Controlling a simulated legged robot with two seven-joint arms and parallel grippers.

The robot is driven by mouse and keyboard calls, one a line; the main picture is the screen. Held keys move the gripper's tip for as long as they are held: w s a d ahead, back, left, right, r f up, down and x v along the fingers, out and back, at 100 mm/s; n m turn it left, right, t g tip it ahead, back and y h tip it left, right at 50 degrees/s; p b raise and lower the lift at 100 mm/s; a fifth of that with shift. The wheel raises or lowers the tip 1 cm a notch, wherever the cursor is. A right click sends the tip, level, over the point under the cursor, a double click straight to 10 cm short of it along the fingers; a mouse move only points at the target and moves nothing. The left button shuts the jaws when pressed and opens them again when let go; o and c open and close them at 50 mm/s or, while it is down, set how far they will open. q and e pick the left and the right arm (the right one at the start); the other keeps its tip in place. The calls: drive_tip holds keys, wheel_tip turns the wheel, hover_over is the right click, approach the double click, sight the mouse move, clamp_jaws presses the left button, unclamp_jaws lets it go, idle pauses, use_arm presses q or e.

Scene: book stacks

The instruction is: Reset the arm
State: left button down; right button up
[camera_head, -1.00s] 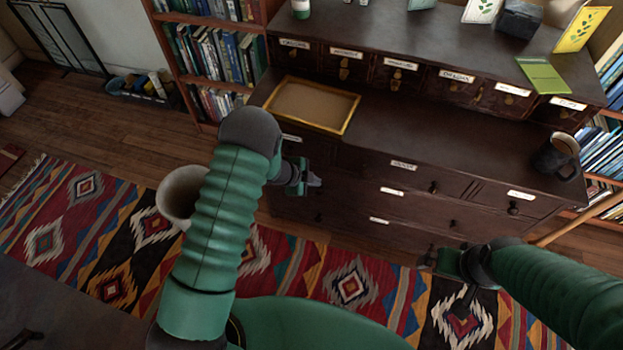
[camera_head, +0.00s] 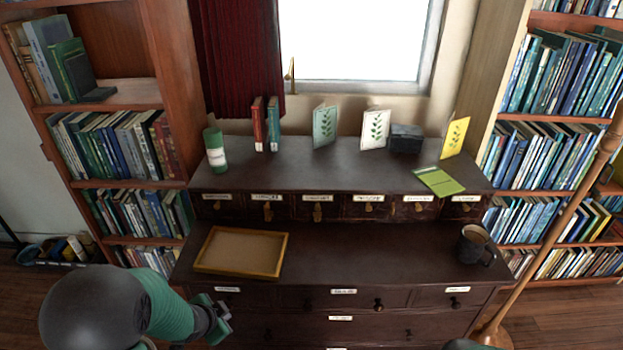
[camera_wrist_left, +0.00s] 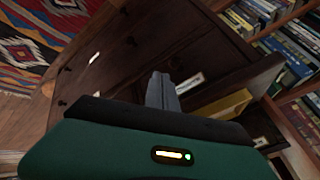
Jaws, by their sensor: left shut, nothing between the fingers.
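My left arm comes in at the lower left of the head view. Its gripper (camera_head: 218,318) is in front of the dresser's (camera_head: 372,250) drawer fronts, below the yellow-framed tray (camera_head: 238,275). In the left wrist view the left gripper's fingers (camera_wrist_left: 162,92) are together with nothing between them, and drawer fronts lie beyond them. My right gripper does not show in the current views; only a dark bit of what may be my right arm shows at the bottom edge of the head view.
A dark mug (camera_head: 474,245) stands at the dresser's right. A green bottle (camera_head: 215,150), books, cards and a dark box (camera_head: 405,138) stand on the upper shelf. Bookshelves flank the dresser. A wooden pole (camera_head: 560,225) stands at right. The middle of the dresser top is clear.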

use_arm(q)
drive_tip(key=s+d+r+n+g, duration=0.25)
drive_tip(key=s+r+n, duration=0.2)
drive_tip(key=s, duration=0.45)
drive_tip(key=s+d+r+n+g, duration=0.2)
drive_tip(key=s+d+r+n, duration=0.25)
drive_tip(key=s, duration=0.55)
drive_tip(key=w+p+v, duration=0.2)
drive_tip(key=p+v, duration=1.2)
drive_tip(key=p, duration=0.2)
drive_tip(key=shift+w+a+r+n+y, duration=0.2)
drive_tip(key=shift+w+a+n+y, duration=0.15)
drive_tip(key=shift+w, duration=0.5)
